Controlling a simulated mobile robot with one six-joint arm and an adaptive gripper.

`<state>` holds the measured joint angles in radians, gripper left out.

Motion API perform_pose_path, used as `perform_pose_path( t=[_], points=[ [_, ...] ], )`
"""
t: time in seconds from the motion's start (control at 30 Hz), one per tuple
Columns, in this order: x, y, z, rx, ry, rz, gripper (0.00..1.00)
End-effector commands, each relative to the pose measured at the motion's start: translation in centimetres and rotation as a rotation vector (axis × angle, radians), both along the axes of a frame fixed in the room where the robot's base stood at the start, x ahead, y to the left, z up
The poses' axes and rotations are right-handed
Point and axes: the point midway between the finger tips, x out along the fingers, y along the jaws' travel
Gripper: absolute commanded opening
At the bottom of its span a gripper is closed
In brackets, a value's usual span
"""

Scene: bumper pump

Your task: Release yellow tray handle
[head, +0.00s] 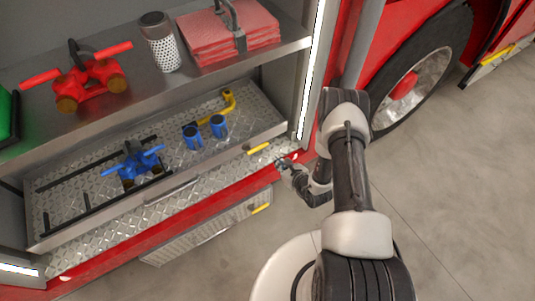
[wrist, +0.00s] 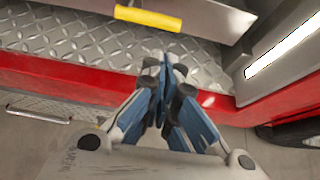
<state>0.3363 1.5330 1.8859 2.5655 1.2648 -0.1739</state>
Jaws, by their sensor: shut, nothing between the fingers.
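The yellow tray handle (head: 259,148) is a short yellow bar on the front of the metal tray (head: 165,188), near its right end. It also shows at the top of the wrist view (wrist: 148,18). My gripper (head: 282,161) is just right of and below the handle in the head view. In the wrist view my gripper (wrist: 165,62) has its fingers together, empty, with a gap of diamond plate between the fingertips and the handle. The handle is free of the fingers.
The tray carries a blue valve (head: 138,162), two blue cups (head: 206,131) and a yellow pipe (head: 219,112). The red bumper edge (wrist: 60,80) runs below my gripper. A lit door post (head: 311,75) stands right of the tray. Open floor lies at right.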

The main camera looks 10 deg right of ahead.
Motion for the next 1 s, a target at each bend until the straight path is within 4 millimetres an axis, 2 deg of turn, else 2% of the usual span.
perform_pose_path(
  t=[0.27, 0.37, 0.7, 1.0],
  points=[
    [0.4, 0.2, -0.2, -0.001, -0.001, 0.004, 0.00],
    [1.3, 0.5, -0.9, -0.001, -0.002, 0.005, 0.00],
    [6.3, 2.2, -4.0, -0.001, -0.003, 0.005, 0.00],
    [8.2, 2.7, -5.1, 0.001, -0.001, 0.003, 0.00]
  ],
)
